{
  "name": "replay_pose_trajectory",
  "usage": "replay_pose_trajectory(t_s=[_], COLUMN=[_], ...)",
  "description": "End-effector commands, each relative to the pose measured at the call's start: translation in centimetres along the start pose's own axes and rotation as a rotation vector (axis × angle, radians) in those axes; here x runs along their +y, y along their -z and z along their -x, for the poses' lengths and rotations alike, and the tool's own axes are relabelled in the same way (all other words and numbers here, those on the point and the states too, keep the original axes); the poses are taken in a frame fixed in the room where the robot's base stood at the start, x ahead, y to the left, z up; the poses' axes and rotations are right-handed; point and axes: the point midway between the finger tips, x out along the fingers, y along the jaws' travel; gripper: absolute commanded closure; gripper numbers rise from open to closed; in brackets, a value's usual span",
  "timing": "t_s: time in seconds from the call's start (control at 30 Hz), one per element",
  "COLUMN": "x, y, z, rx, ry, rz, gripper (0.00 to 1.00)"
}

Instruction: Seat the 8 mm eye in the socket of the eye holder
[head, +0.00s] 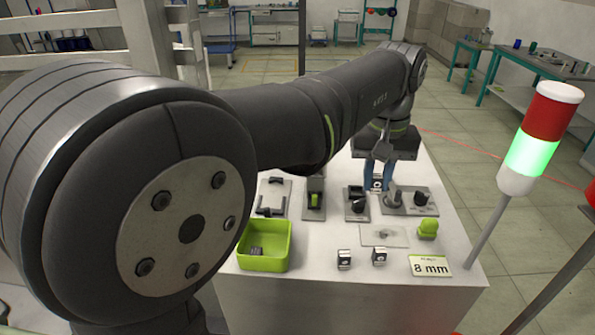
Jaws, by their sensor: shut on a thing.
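My gripper (376,176), with blue fingers, points down over the far part of the white table. It is shut on a small metal block with a dark round mark (377,184), which looks like the loose eyes in front; I take it for the 8 mm eye, but its size mark is too small to read. Its height above the table cannot be told. Several fixtures stand just in front of the gripper: a plate with a black block (357,204) and a grey plate with dark knobs (420,198). I cannot tell which is the eye holder, and no socket shows clearly.
Two similar blocks, one left (344,260) and one right (379,256), stand near the front. A green bin (263,262) holds a small dark part. An "8 mm" sign (430,266), a green piece (428,229) and a lamp post (535,140) are at right.

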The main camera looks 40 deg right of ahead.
Motion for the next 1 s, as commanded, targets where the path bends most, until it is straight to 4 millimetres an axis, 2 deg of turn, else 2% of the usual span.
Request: replay_pose_trajectory(t_s=[0.03,0.2,0.4,0.57,1.0], x=[-0.1,-0.7,-1.3,-1.4,-1.4], y=[2.0,6.9,9.9,10.5,10.5], z=[-0.5,-1.7,-2.7,-3.2,-7.0], rx=[-0.002,-0.001,-0.001,0.000,-0.001], ry=[0.001,0.001,0.000,0.000,0.001], rz=[0.004,-0.002,-0.007,-0.009,-0.009], gripper=[1.00,1.00,1.00,1.00,1.00])
